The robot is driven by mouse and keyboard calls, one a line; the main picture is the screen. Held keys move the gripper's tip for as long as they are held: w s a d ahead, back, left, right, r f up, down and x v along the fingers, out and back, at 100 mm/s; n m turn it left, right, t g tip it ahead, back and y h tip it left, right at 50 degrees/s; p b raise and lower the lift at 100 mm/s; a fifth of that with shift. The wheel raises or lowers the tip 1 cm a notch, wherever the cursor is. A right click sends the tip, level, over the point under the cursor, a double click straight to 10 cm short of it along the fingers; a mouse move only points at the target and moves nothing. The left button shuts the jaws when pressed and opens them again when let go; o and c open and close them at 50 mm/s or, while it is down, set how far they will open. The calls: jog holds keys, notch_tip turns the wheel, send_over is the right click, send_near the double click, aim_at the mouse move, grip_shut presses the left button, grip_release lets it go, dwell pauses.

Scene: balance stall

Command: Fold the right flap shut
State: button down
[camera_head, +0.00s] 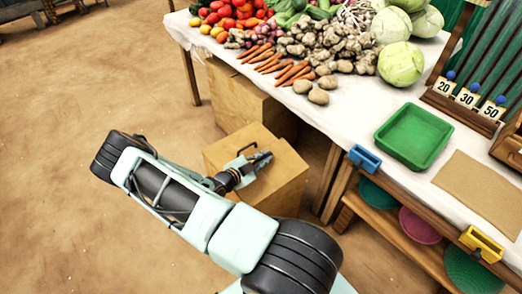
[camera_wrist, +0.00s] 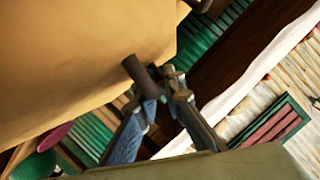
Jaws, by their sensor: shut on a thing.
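A brown box (camera_head: 277,187) stands on the dirt floor beside the stall table. My gripper (camera_head: 262,160) is at the top of this box. In the wrist view my gripper (camera_wrist: 163,97) is shut on a short dark peg (camera_wrist: 138,75) at the edge of a broad tan panel (camera_wrist: 75,60). The panel looks like part of the box, perhaps the right flap. I cannot tell how far this flap is folded, as my gripper and the steep view hide its edges.
Another brown box (camera_head: 238,97) stands behind, partly under the table (camera_head: 350,108). The table holds vegetables, a green tray (camera_head: 414,135) and number cards. A blue holder (camera_head: 365,158) and a yellow one (camera_head: 481,244) hang on its edge. Open floor (camera_head: 75,220) lies to the left.

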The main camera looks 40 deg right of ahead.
jog(key=shift+w+a+f+b, duration=0.1)
jog(key=shift+w+f+b, duration=0.25)
jog(key=shift+f, duration=0.35)
jog(key=shift+w+a+f+b, duration=0.15)
jog(key=shift+f+b, duration=0.3)
jog(key=shift+f, duration=0.25)
jog(key=c, duration=2)
grip_release()
jog(key=shift+d, duration=0.1)
jog(key=shift+c, duration=0.2)
jog(key=v, duration=1.2)
